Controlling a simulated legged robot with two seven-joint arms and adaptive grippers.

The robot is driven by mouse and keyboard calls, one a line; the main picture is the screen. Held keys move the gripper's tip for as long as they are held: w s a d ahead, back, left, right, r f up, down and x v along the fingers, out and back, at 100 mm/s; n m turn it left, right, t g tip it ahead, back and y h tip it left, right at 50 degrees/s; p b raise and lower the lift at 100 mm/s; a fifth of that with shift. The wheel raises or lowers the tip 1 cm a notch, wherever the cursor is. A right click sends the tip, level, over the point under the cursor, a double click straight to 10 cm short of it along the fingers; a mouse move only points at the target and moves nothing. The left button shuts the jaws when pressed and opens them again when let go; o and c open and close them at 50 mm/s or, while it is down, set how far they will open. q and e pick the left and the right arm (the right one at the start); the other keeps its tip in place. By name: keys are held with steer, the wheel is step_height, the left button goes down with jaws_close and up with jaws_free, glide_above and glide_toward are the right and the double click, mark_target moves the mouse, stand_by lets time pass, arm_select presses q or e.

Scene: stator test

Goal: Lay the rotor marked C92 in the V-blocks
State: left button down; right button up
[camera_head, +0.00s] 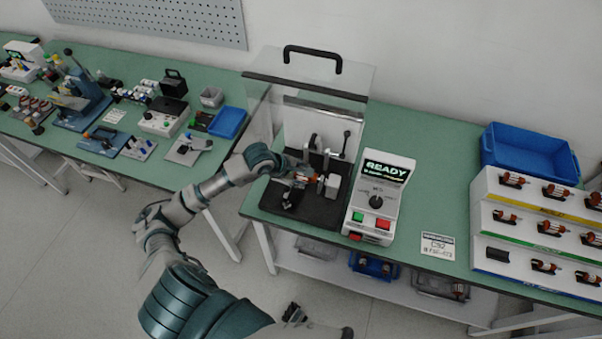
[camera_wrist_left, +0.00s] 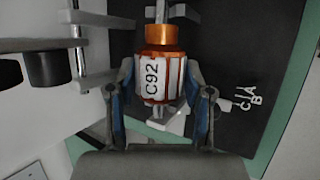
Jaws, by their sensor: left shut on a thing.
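The rotor marked C92 (camera_wrist_left: 158,78), with an orange winding and a white label, is between the fingers of my left gripper (camera_wrist_left: 160,105), which is shut on it. In the head view the rotor (camera_head: 305,178) and left gripper (camera_head: 298,177) are over the dark base (camera_head: 318,213) of the test stand. A pale metal block (camera_head: 331,186) stands close beside the rotor. I cannot make out the V-blocks clearly or tell whether the shaft touches them. Dark parts (camera_head: 293,313) at the bottom edge may be my right gripper; its state is unclear.
A clear guard (camera_head: 310,82) with a black handle stands raised behind the stand. A control box (camera_head: 379,198) reading READY is to its right. A C92 card (camera_head: 437,246), a rotor rack (camera_head: 540,228) and an empty blue bin (camera_head: 530,152) are further right. Green tabletop is clear between.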

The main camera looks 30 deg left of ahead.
arm_select(q)
steer(key=shift+f+b, duration=0.2)
steer(key=shift+b, duration=0.15)
stand_by(0.4)
steer(key=shift+c, duration=1.9)
jaws_free()
steer(key=v, duration=1.2)
steer(key=shift+a, duration=0.1)
